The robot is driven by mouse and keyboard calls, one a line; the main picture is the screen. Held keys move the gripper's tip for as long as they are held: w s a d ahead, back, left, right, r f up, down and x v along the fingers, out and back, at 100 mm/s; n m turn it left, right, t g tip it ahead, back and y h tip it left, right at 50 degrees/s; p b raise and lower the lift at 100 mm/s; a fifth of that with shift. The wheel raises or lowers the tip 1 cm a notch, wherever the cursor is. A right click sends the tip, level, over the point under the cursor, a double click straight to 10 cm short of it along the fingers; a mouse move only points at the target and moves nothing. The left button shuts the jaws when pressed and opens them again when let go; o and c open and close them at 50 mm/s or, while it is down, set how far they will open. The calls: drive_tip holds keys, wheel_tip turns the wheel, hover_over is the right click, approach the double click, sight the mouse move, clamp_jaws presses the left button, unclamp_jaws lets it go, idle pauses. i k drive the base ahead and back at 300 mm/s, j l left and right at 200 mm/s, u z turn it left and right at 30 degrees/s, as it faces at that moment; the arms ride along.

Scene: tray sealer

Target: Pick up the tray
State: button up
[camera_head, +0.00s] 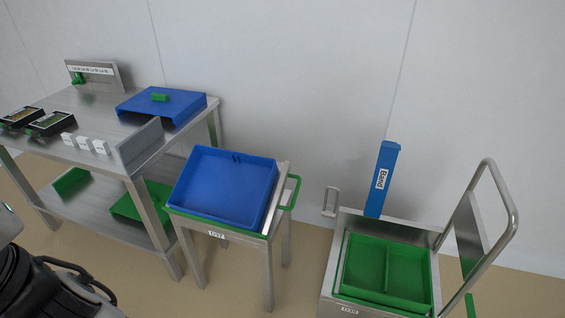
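Several things here look like trays, and the picture does not tell which one is meant. A large empty blue tray (222,188) sits tilted on a small steel stand in the middle. A green tray (366,266) with two compartments sits in a steel frame at the lower right. Two small black trays, a nearer one (50,124) and a farther one (20,117), lie on the steel table at the left; their contents are too small to make out. Dark parts of my arm show at the lower left corner. My gripper is not in view.
The steel table (95,112) carries small white blocks (84,143), an upright plate and a blue cover (160,104) with a green handle. Green bins (140,203) lie on its lower shelf. A blue "Band" post (381,180) and a curved metal handle (508,200) rise at the right. Floor shows between the stands.

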sight(19, 118)
drive_tip(key=u, duration=1.45)
drive_tip(key=i+j+z, duration=0.25)
drive_tip(key=i+j, duration=0.25)
drive_tip(key=i, duration=0.6)
drive_tip(key=i+j+z, duration=0.25)
drive_tip(key=i+j, duration=0.4)
drive_tip(key=i, duration=0.4)
drive_tip(key=i+j+z, duration=0.3)
drive_tip(key=i+j, duration=0.6)
drive_tip(key=i, duration=0.1)
